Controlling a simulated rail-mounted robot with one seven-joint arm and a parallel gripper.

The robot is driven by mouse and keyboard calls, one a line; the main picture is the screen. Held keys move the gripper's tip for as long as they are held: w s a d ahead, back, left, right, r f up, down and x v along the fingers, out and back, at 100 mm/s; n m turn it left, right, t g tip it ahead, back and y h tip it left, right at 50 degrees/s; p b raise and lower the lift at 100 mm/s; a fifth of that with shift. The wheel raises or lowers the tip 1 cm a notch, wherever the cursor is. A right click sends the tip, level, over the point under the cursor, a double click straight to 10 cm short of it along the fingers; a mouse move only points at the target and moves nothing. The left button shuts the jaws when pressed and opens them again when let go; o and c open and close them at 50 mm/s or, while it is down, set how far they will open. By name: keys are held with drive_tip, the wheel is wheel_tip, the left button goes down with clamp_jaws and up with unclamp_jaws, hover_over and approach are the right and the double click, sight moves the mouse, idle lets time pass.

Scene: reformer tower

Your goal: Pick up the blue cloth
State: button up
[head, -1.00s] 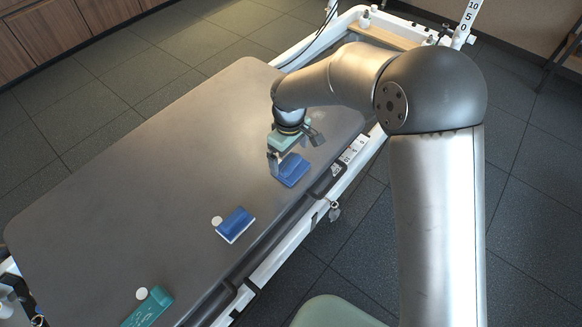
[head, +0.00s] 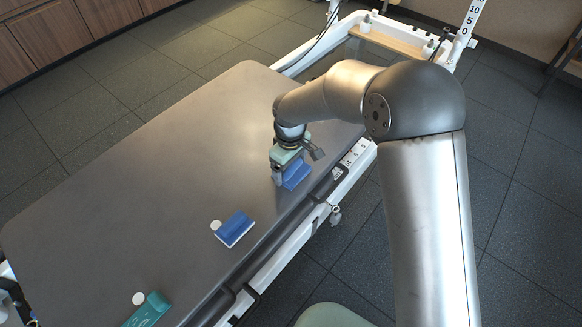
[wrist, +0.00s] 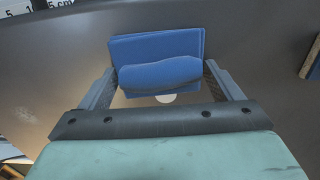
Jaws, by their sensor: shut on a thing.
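The blue cloth (head: 297,176) is folded, with a rounded raised fold, and lies on the grey table near its right edge. In the wrist view the cloth (wrist: 157,72) shows its flat part at the far side and its raised fold nearer. My gripper (head: 287,172) is down at the cloth, partly covering it in the head view. In the wrist view its two fingers (wrist: 161,72) stand at either end of the raised fold, shut on it. The cloth appears to be still at table level.
A second blue piece with a white edge (head: 235,229) lies nearer on the table (head: 130,190), beside a white disc (head: 215,225). A teal piece (head: 150,310) lies at the front, with another disc (head: 139,298). A white rail runs along the right. The table's left side is clear.

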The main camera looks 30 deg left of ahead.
drive_tip(key=shift+r, duration=0.5)
wheel_tip(320, 180, up, 2)
drive_tip(key=shift+r+p, duration=0.25)
drive_tip(key=shift+p, duration=0.2)
drive_tip(key=s+d+r+p, duration=0.2)
drive_tip(key=s+d+r, duration=0.7)
drive_tip(key=s, duration=0.1)
drive_tip(key=shift+s+r+p, duration=0.25)
drive_tip(key=shift+s+p, duration=0.05)
drive_tip(key=shift+p, duration=0.1)
drive_tip(key=shift+o, duration=1.3)
drive_tip(key=shift+c, duration=0.5)
